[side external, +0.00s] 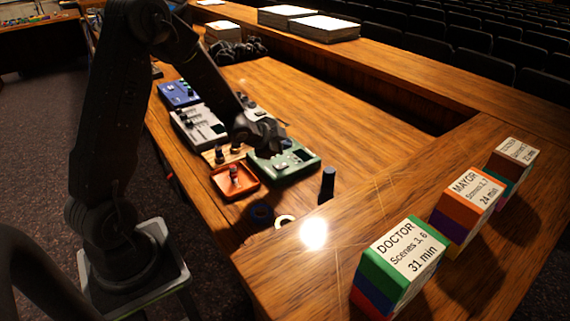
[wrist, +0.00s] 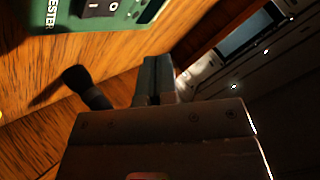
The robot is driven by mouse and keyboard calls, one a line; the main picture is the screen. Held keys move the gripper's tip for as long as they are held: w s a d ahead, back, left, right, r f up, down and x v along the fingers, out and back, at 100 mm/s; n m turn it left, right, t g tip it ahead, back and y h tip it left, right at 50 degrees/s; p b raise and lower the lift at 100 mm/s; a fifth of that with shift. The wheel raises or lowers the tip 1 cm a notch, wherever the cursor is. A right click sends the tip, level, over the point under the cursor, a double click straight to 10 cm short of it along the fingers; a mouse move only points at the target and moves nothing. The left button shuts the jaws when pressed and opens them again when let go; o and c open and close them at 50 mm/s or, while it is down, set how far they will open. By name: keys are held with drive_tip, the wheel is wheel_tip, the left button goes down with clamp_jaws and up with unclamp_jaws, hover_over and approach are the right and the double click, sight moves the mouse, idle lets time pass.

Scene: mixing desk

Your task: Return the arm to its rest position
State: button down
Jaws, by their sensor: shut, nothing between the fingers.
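My gripper (side external: 268,148) hangs over the desk in the side external view, close above the green box (side external: 298,162) and near the grey mixer units. In the wrist view the two gripper fingers (wrist: 157,75) lie side by side, shut, with nothing visible between them. The green box also shows at the top left of the wrist view (wrist: 70,14), with a rocker switch and part of a label. My gripper looks apart from it, though the exact gap is hard to tell.
An orange tray (side external: 250,187) holds a small part. A black upright cylinder (side external: 327,184) and two rings stand nearby. Blue (side external: 178,94) and grey (side external: 198,127) units lie behind. Labelled block stacks (side external: 403,258) line the right side. Open wood lies right of the units.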

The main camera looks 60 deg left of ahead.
drive_tip(key=shift+s+r, duration=0.1)
drive_tip(key=shift+r, duration=0.5)
drive_tip(key=shift+d+r, duration=0.1)
drive_tip(key=shift+r, duration=0.25)
drive_tip(key=s+d+r+n+g+y, duration=0.2)
drive_tip(key=s+d+r+n, duration=0.35)
drive_tip(key=r, duration=0.55)
drive_tip(key=s+d+r+n+g+h, duration=0.1)
drive_tip(key=s+d+r, duration=0.1)
drive_tip(key=s+d, duration=0.4)
drive_tip(key=s+d+r+n+g+h, duration=0.1)
drive_tip(key=s+d, duration=0.5)
drive_tip(key=s, duration=0.7)
drive_tip(key=shift+s+r+g+h, duration=0.3)
drive_tip(key=shift+r+g+h, duration=0.2)
drive_tip(key=shift+r, duration=0.45)
